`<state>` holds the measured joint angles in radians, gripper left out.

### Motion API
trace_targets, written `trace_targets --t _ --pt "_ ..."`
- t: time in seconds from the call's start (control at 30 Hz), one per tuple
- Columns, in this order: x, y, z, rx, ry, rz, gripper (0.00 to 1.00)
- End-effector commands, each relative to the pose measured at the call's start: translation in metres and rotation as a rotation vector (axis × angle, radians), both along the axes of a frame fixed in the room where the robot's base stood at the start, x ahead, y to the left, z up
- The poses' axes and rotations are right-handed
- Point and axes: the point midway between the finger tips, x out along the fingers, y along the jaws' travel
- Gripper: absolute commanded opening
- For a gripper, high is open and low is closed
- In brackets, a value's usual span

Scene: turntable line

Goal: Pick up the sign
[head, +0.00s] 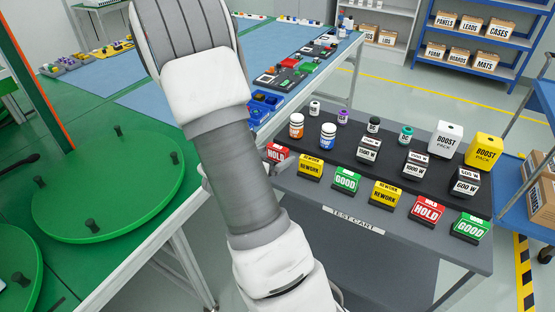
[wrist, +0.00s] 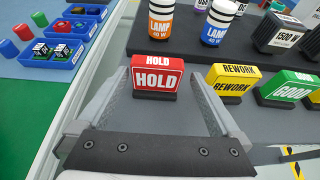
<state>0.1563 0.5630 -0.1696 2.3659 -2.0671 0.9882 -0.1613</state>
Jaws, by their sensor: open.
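Several small word signs stand along the front of the test cart. A red HOLD sign (wrist: 157,78) stands upright between the open fingers of my gripper (wrist: 158,84) in the wrist view, with a gap on each side. In the head view this red HOLD sign (head: 277,152) is at the cart's left end, partly hidden by my arm. To its right stand a yellow REWORK sign (head: 311,167), a green GOOD sign (head: 346,180), another yellow REWORK sign (head: 387,193), another red HOLD sign (head: 427,210) and another green GOOD sign (head: 470,227).
Behind the signs, a raised dark step of the test cart (head: 355,222) holds lamps (head: 328,136), weight-like blocks (head: 368,149) and boost packs (head: 484,150). A green turntable (head: 108,190) and a blue-matted table lie left. Blue bins (wrist: 62,52) stand near my gripper's left.

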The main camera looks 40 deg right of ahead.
Motion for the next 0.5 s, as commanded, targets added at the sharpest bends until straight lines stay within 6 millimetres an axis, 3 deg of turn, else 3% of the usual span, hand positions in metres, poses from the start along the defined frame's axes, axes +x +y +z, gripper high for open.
trace_targets --t 0.23,0.5 --pt "0.005 -0.016 -0.008 0.0 -0.001 -0.001 1.0" --pt "0.018 -0.047 -0.026 0.001 0.0 -0.002 1.0"
